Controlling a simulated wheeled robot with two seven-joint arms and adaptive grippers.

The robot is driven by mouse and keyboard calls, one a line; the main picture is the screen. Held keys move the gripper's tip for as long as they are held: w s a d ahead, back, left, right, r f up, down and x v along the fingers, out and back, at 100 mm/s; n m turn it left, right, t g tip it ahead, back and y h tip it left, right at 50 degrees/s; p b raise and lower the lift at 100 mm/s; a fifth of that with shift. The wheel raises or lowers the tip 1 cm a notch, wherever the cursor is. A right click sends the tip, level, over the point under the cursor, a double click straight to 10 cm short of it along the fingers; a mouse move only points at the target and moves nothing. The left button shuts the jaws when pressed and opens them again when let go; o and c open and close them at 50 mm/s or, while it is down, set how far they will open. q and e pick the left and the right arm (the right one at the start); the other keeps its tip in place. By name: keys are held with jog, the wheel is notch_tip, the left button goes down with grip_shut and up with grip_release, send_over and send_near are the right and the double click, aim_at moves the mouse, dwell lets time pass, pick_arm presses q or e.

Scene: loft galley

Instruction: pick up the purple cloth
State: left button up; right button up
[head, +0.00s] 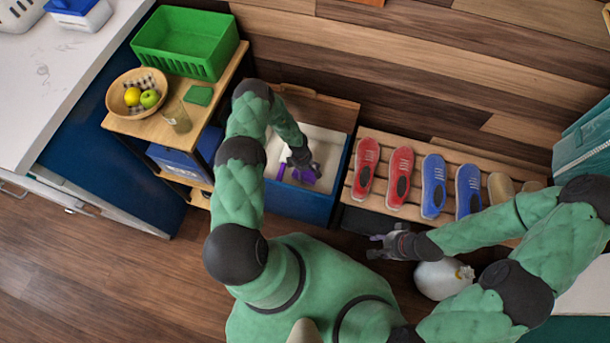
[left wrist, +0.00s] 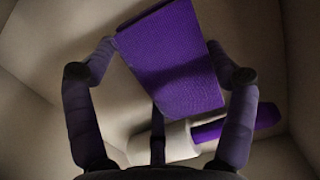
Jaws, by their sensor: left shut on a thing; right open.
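The purple cloth (head: 304,178) is inside a blue box with a pale inside (head: 322,143), in the head view's middle. My left gripper (head: 302,166) reaches down into this box and is shut on the cloth. In the left wrist view the folded cloth (left wrist: 175,60) spans between the fingers of my left gripper (left wrist: 160,45). Below it lies a white and purple rolled or tubular thing (left wrist: 238,124), partly hidden by the fingers. My right gripper (head: 374,246) is open and empty, in front of the shoe rack.
A slatted rack (head: 349,188) with red and blue shoes stands right of the box. A wooden shelf (head: 130,125) at left bears a green crate (head: 185,40), a fruit basket (head: 113,100) and a glass (head: 177,117). A round white thing (head: 440,282) is below my right forearm.

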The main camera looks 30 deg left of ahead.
pick_arm(q)
notch_tip(320, 180, up, 10)
jog(key=p, duration=0.4)
jog(key=shift+p, duration=0.3)
